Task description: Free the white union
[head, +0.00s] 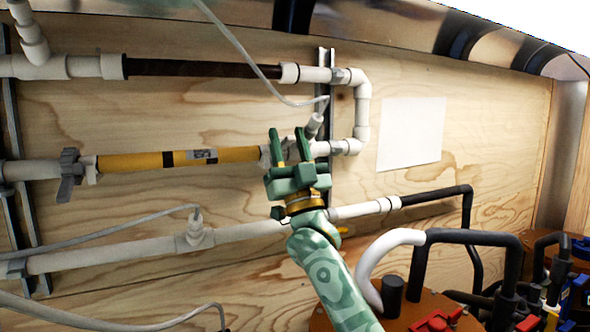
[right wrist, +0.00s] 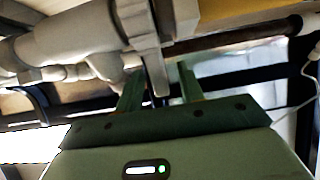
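The yellow filter (head: 205,157) lies level along the wooden wall. At its right end is a white union (head: 264,156), partly hidden behind my right gripper's fingers. My right gripper (head: 289,132) is open, its two fingers pointing up in front of this joint. In the right wrist view, a pale winged collar (right wrist: 143,35) sits beside the yellow filter (right wrist: 235,15). Its wing hangs down between the open fingers (right wrist: 160,68), with gaps visible on both sides. I cannot tell how deep the wing is between them. My left gripper is not in view.
A grey winged nut (head: 69,175) is at the filter's left end. A dark pipe (head: 190,69) runs above and a white pipe (head: 130,253) below. A metal strut (head: 325,105) stands right of the joint. Black hoses (head: 470,238) crowd the lower right.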

